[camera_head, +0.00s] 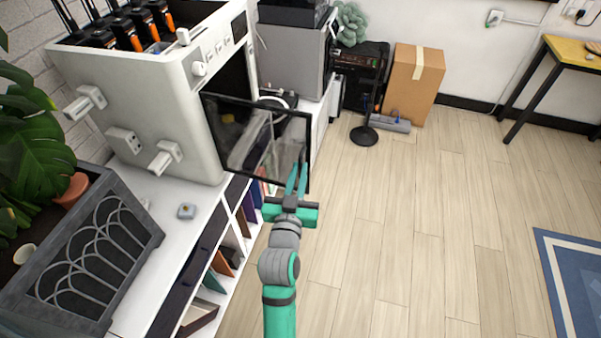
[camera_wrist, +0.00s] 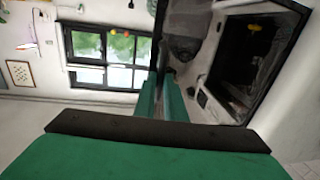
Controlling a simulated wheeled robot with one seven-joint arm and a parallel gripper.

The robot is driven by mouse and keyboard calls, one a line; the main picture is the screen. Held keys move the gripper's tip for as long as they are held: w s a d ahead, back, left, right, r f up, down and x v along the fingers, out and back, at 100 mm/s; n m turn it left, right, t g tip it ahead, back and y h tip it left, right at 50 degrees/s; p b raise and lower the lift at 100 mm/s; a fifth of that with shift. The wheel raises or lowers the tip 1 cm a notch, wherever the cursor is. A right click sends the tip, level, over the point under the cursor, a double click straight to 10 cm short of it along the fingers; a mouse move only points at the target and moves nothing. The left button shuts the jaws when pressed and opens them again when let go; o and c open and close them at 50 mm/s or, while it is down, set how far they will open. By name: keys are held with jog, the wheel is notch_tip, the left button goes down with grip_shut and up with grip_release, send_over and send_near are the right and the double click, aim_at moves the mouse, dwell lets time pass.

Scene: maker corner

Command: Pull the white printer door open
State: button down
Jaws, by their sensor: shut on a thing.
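The white printer (camera_head: 150,90) stands on a white shelf unit at the left. Its door (camera_head: 262,142), a see-through panel in a dark frame, stands swung out from the front. My gripper (camera_head: 298,178) is shut on the door near its free outer edge, at the lower right corner. The printer's dark opening (camera_wrist: 248,60) shows at the right there. The exact contact at the fingertips is hard to see.
The shelf unit (camera_head: 170,215) runs along below the printer, with books and boxes in it. A grey ornate box (camera_head: 100,255) and a plant are at the left. A black stand (camera_head: 364,135) and a cardboard box (camera_head: 414,80) are farther back.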

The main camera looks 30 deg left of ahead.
jog(key=shift+s+a+f+y, duration=0.15)
jog(key=shift+s+a, duration=0.1)
jog(key=shift+a, duration=0.3)
jog(key=shift+s+a+r+y, duration=0.15)
jog(key=shift+s+a, duration=0.1)
jog(key=shift+a, duration=0.3)
jog(key=c, duration=1.8)
grip_release()
jog(key=shift+a+f, duration=0.15)
jog(key=shift+c, duration=0.2)
jog(key=shift+w+d, duration=0.1)
jog(key=shift+d, duration=0.15)
jog(key=v, duration=1)
jog(key=shift+s+d+r, duration=0.25)
jog(key=shift+s+d, duration=0.05)
jog(key=shift+d, duration=0.1)
